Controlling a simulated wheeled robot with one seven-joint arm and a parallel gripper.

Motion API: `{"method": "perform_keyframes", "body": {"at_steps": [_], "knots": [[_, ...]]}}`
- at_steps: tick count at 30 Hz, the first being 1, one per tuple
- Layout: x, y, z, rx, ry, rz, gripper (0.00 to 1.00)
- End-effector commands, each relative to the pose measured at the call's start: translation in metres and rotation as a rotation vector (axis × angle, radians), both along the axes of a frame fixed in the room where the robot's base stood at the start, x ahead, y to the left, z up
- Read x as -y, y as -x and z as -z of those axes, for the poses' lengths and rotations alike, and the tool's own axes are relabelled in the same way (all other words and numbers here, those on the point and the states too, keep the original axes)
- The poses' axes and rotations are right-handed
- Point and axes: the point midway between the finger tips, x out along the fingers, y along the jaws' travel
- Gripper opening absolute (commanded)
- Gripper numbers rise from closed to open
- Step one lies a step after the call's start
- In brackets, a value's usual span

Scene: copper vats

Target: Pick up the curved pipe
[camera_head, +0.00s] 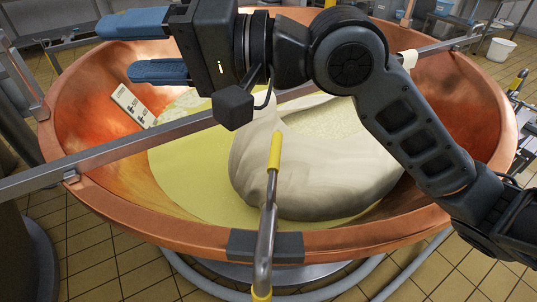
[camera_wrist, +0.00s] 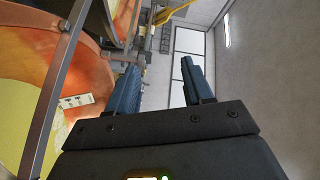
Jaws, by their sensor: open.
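A curved metal pipe (camera_head: 266,225) with yellow ends stands at the near rim of the copper vat (camera_head: 140,213). Its upper yellow end overlaps the pale contents in the head view, and its lower end runs to the bottom edge of the picture. My gripper (camera_head: 117,48) is open and empty, high over the far left side of the vat, well apart from the pipe. Its blue fingers point left in the head view. In the wrist view my gripper (camera_wrist: 158,78) has nothing between its fingers, and I cannot make out this pipe there.
A metal bar (camera_head: 120,149) crosses the vat diagonally. Pale cloth-like material (camera_head: 310,175) lies in yellow liquid (camera_head: 185,165). A white labelled plate (camera_head: 132,104) rests at the inner wall. A grey hose (camera_head: 395,278) lies on the tiled floor. A white bucket (camera_head: 497,52) stands back right.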

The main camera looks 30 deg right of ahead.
Motion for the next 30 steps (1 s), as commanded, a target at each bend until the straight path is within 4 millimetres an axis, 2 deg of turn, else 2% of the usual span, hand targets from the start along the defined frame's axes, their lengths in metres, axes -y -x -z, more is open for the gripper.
{"method": "perform_keyframes", "body": {"at_steps": [5,9,12,15,18,23,30], "knots": [[0.037,0.003,0.057,-0.230,0.208,0.000,0.51],[0.082,0.013,0.105,-0.439,0.355,0.048,0.51],[0.118,0.023,0.134,-0.579,0.441,0.099,0.51],[0.149,0.034,0.154,-0.690,0.500,0.149,0.51],[0.170,0.044,0.166,-0.767,0.537,0.187,0.51],[0.182,0.049,0.177,-0.818,0.559,0.210,0.51],[0.172,0.040,0.197,-0.820,0.560,0.211,0.51]]}}
